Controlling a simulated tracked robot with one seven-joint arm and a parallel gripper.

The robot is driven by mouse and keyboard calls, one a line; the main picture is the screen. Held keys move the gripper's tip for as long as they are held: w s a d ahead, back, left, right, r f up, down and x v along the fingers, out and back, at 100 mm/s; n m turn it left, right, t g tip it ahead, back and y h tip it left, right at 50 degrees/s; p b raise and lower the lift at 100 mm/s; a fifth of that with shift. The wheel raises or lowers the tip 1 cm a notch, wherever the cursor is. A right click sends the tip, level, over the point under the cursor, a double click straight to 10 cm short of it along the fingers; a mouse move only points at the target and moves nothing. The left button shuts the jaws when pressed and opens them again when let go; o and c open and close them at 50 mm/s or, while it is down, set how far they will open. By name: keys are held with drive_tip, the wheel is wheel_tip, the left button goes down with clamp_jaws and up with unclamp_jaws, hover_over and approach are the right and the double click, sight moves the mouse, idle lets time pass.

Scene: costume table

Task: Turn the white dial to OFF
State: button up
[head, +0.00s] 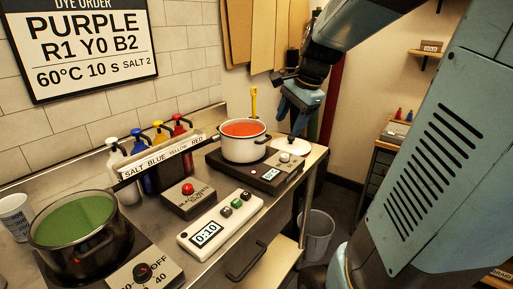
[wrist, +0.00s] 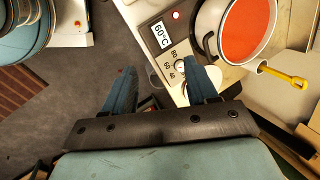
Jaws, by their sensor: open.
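The white dial (head: 284,157) sits on the front panel of the dark hot plate (head: 238,170) at the right end of the bench. It also shows in the wrist view as a small round knob (wrist: 181,68) beside the marks 80, 60 and 40. Its exact pointer direction is too small to tell. The plate's display (wrist: 161,35) reads 60°C. My gripper (head: 292,128) is open and empty, above and behind the dial. In the wrist view the dial lies between the fingertips (wrist: 160,70), close to the right one, apparently without contact.
A white pot (head: 244,148) of red liquid stands on the hot plate beside the dial. A yellow-handled tool (head: 254,100) rises behind it. A white lid (head: 292,145) lies near the bench's right end. A timer (head: 207,235) and red-button box (head: 188,198) are left. A second plate has a black dial (head: 142,270).

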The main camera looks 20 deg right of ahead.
drive_tip(key=w+d+f+m+y, duration=0.1)
drive_tip(key=w+d+f+m, duration=0.5)
drive_tip(key=w+d+m, duration=0.45)
drive_tip(key=m, duration=0.2)
approach(285, 155)
drive_tip(key=shift+n, duration=0.25)
drive_tip(key=x, duration=0.8)
drive_tip(key=shift+f, duration=0.2)
drive_tip(key=shift+y, duration=0.3)
drive_tip(key=c, duration=1)
